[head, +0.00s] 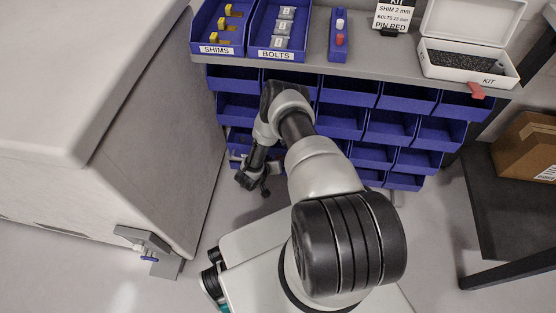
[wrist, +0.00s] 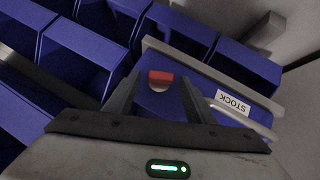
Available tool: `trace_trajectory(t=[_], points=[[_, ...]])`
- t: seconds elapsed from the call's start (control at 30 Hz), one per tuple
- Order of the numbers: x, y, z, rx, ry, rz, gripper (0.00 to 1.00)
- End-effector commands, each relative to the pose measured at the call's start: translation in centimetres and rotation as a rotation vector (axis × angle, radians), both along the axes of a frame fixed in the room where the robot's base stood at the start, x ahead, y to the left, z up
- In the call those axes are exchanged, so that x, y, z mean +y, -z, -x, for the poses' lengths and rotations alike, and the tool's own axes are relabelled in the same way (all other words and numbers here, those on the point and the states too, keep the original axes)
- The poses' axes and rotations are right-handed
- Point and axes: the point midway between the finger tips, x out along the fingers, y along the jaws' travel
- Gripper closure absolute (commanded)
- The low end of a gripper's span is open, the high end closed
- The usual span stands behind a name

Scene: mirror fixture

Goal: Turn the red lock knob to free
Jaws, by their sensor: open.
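The red lock knob (wrist: 160,77), a red bar on a pale round base, shows in the wrist view on the front of a blue drawer (wrist: 208,97) labelled STOCK. My gripper (wrist: 160,84) is open, with one dark finger on each side of the knob in that view. I cannot tell how far the fingertips are from the knob, and I see no contact. In the head view my gripper (head: 251,181) hangs low at the left end of the blue bin rack, and the knob cannot be made out there.
Blue bins (head: 342,119) fill the rack under a grey bench top (head: 360,62). A large white cabinet (head: 150,190) stands close on the left. A dark shelf (head: 500,210) with a cardboard box (head: 528,145) is at right.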

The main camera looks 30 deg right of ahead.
Motion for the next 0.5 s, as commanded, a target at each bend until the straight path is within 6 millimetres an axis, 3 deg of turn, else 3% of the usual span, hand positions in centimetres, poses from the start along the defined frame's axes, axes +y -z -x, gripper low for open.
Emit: trace_trajectory(t=[0.17, 0.4, 0.5], points=[[0.01, -0.01, 0.0, 0.0, 0.0, 0.0, 0.52], [0.01, -0.01, 0.0, 0.0, 0.0, 0.0, 0.91], [-0.02, -0.07, -0.01, -0.005, 0.0, -0.005, 0.91]])
